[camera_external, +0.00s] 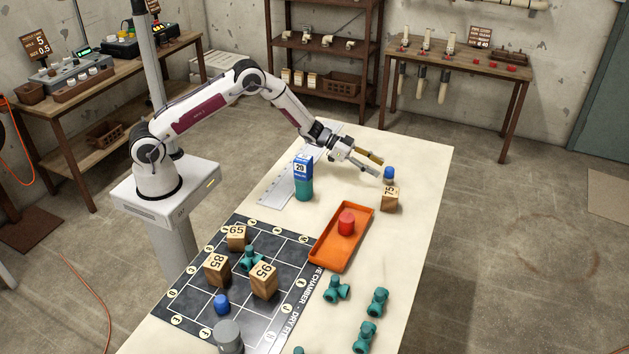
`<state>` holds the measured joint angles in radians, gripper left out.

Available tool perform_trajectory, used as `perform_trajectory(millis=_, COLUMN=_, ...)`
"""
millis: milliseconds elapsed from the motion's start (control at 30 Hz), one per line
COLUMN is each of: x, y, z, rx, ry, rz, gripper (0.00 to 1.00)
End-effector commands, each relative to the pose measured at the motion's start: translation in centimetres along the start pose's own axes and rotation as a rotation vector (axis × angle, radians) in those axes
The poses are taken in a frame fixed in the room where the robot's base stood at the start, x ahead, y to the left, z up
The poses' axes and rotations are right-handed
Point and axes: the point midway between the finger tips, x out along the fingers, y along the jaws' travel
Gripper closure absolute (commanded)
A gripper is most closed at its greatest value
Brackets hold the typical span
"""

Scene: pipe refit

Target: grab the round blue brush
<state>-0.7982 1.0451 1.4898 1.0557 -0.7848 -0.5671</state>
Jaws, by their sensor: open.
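A small round blue piece (389,173) stands on the table near its far right edge, just beyond my fingertips. A second round blue piece (222,303) stands on the dark grid mat (190,303). Bristles cannot be made out on either, so I cannot tell which is the brush. My gripper (379,167) is open and appears empty, reaching right above the table. Its fingers point at the first blue piece, with one finger on each side of the line to it. I cannot tell the exact gap or height.
A wooden block marked 75 (390,199) stands close in front of the nearer blue piece. A blue-labelled teal container (303,183) is left of my gripper. An orange tray (326,263) holds a red piece (346,222). Teal pipe fittings (337,289) lie nearer the front.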

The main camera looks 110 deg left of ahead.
Motion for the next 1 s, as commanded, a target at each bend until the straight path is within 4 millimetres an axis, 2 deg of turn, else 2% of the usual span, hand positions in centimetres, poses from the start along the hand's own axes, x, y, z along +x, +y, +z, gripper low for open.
perform_trajectory(millis=567, x=0.8, y=0.0, z=-0.1, rx=0.0, ry=0.0, rz=0.0, gripper=0.55)
perform_trajectory(millis=1000, x=4.0, y=-0.1, z=-0.4, rx=0.001, ry=0.0, rz=0.001, gripper=0.55)
